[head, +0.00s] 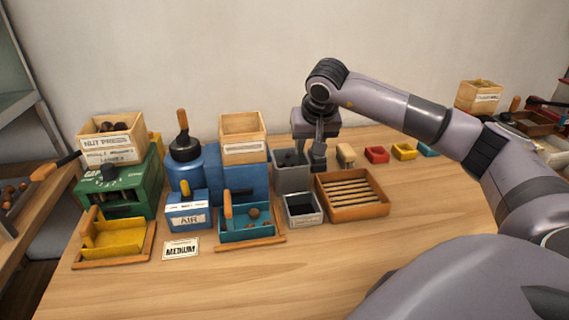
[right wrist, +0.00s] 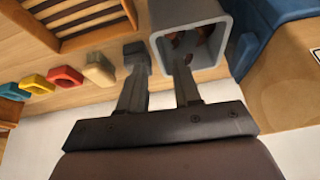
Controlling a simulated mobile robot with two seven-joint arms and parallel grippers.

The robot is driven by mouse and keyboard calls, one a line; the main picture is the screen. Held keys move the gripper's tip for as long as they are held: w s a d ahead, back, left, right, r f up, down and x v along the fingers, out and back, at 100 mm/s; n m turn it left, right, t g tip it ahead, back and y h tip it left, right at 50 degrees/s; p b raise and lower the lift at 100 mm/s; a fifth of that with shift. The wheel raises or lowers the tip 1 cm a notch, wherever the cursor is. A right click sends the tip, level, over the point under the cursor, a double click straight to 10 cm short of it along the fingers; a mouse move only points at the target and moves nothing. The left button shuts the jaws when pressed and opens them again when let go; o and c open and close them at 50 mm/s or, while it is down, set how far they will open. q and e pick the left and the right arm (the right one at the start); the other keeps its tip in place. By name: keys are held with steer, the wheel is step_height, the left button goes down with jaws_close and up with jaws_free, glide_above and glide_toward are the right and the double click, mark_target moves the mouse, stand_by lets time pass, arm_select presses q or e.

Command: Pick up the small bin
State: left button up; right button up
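A grey open-topped bin (head: 292,178) stands on the table, right of the blue machine; in the right wrist view the bin (right wrist: 220,62) shows a few brown pieces inside. My right gripper (head: 317,155) is over its right side, pointing down. In the right wrist view my right gripper (right wrist: 160,72) has its fingers apart, one outside the bin wall and one at the opening. A gap shows between the fingers and the wall, so it looks open. A smaller grey container (head: 318,217) with a dark inside stands in front. My left gripper is not in view.
A slatted wooden tray (head: 383,208) sits close on the right. The blue machine (head: 240,178) is close on the left. The front right table is clear.

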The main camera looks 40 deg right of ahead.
mark_target(304, 162)
steer(key=shift+a+f+n, duration=0.15)
steer(key=shift+f+n, duration=0.05)
steer(key=shift+n, duration=0.1)
steer(key=p+x, duration=0.1)
steer(key=x, duration=0.6)
steer(key=shift+s+f, duration=0.1)
steer(key=shift+s, duration=0.05)
jaws_close()
stand_by(1.0)
